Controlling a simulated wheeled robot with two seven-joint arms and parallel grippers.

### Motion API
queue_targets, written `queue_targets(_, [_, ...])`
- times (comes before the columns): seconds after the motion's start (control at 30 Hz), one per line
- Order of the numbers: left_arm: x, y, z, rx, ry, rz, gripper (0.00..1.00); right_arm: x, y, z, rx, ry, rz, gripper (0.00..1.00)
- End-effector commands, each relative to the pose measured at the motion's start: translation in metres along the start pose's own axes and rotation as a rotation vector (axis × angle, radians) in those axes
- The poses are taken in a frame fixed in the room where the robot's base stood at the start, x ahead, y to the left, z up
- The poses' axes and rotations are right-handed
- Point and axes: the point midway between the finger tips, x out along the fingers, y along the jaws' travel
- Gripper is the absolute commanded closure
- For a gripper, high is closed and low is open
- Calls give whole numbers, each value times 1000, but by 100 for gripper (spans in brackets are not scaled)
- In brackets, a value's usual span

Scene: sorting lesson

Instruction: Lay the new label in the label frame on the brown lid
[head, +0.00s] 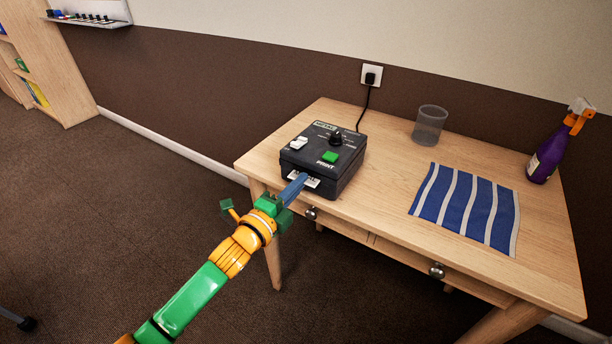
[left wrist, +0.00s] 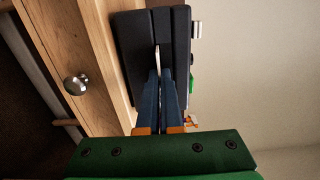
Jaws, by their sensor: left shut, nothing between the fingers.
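A black label printer (head: 322,160) stands at the left end of the wooden table, with a green PRINT button, a black knob and a white switch on top. A white label (head: 312,183) shows at the slot in its front face, partly hidden by my fingers. In the left wrist view the label is a thin pale strip (left wrist: 157,54) at the fingertips. My left gripper (head: 302,177) has its blue fingers at this slot; they are shut, with nothing gripped between them. The brown lid and its label frame are not in view. My right gripper is not in view.
The table (head: 376,174) also bears a clear cup (head: 430,125), a blue and white striped cloth (head: 466,208) and a purple spray bottle (head: 549,155). A black cord runs from the printer to a wall socket (head: 371,75). Knobbed drawers face the front.

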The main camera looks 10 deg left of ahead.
Motion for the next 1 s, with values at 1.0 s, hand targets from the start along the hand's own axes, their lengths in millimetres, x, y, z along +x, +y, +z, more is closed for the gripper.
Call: queue_targets(1.0, [-34, 0, 0, -1, 0, 2, 100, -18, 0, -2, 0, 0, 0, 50])
